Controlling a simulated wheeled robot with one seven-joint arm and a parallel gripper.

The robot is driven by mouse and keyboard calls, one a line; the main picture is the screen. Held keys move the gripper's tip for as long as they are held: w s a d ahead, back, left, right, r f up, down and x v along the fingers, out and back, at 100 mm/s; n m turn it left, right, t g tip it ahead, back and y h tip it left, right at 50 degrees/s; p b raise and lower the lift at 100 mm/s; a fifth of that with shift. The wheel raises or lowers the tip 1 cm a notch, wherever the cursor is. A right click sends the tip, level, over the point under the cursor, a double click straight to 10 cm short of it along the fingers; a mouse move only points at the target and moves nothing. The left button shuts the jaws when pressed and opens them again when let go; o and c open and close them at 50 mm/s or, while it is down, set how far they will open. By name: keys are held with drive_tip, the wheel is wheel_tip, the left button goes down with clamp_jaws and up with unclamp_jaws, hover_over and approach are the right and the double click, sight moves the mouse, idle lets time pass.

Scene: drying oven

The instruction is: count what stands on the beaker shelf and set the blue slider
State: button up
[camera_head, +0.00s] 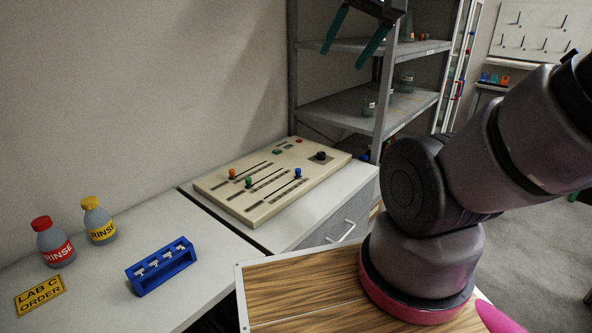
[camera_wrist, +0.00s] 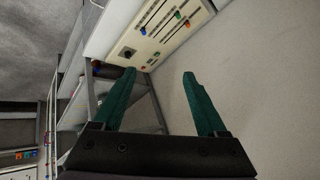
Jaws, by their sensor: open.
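A beige control panel (camera_head: 215,187) lies on the bench against the wall. It has three slider knobs: orange (camera_head: 232,174) and green (camera_head: 248,182) near the left ends of their slots, and blue (camera_head: 298,173) toward the right end of its slot. The blue knob also shows in the wrist view (camera_wrist: 171,30). Glass beakers (camera_head: 369,107) stand on the middle shelf (camera_head: 340,108) of a grey rack; another (camera_head: 407,82) is farther back, and my arm and the rack post may hide more. My gripper (camera_head: 343,58) is open and empty, high in front of the rack, its green fingers apart (camera_wrist: 160,76).
A red-capped bottle (camera_head: 54,243), a yellow-capped bottle (camera_head: 99,222), a blue rack (camera_head: 161,267) and a yellow sign (camera_head: 40,296) are on the left bench. The rack's upright post (camera_head: 382,90) stands beside the panel bench.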

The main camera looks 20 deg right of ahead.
drive_tip(key=shift+c, duration=0.3)
drive_tip(key=shift+c, duration=1.2)
drive_tip(key=g+h, duration=0.2)
drive_tip(key=g, duration=0.5)
hover_over(298, 169)
wheel_tip(298, 169, down, 29)
wheel_tip(298, 169, down, 11)
clamp_jaws()
